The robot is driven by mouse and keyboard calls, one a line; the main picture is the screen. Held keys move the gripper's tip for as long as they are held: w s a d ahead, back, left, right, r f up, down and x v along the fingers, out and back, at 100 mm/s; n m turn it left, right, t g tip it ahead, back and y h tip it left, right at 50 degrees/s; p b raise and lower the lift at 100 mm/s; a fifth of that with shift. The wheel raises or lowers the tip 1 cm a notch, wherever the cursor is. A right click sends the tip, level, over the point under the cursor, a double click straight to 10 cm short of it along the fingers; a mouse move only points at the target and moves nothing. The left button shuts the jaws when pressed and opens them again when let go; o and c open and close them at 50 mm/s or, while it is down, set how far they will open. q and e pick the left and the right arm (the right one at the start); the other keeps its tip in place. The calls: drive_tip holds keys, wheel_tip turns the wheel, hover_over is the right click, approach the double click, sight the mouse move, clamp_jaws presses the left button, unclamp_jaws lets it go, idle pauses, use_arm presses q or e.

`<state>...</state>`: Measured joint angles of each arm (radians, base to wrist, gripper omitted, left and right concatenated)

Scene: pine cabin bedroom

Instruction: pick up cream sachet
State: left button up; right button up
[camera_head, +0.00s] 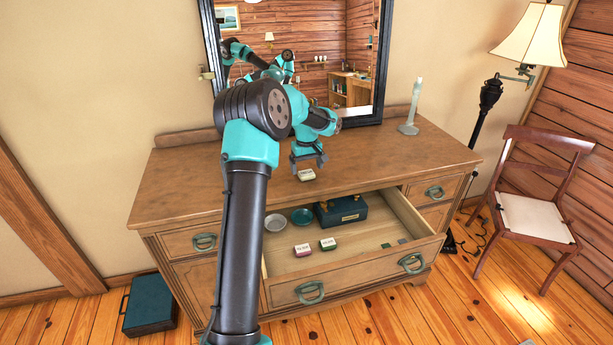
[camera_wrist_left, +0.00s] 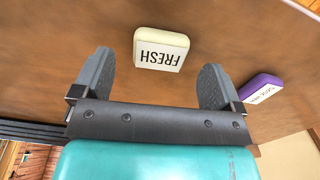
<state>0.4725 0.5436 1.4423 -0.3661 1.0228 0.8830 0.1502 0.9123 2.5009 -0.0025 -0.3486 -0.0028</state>
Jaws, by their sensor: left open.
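The cream sachet (camera_head: 306,175), with a white label reading FRESH, lies on the wooden dresser top near its front edge. My left gripper (camera_head: 309,162) is open just above and behind it in the head view. In the left wrist view, the cream sachet (camera_wrist_left: 162,42) sits ahead of the gap between the two spread fingers (camera_wrist_left: 155,72), apart from both. Nothing is held. My right gripper does not show.
A purple sachet (camera_wrist_left: 262,88) lies beside the right finger in the wrist view. The open drawer (camera_head: 350,278) holds a pink sachet (camera_head: 303,249), a green sachet (camera_head: 328,243), two small dishes and a blue box (camera_head: 341,210). A mirror and a candlestick (camera_head: 412,108) stand behind.

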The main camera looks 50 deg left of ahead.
sight(305, 174)
use_arm(q)
drive_tip(key=shift+f, duration=1.3)
drive_tip(key=shift+c, duration=0.3)
drive_tip(key=c, duration=0.9)
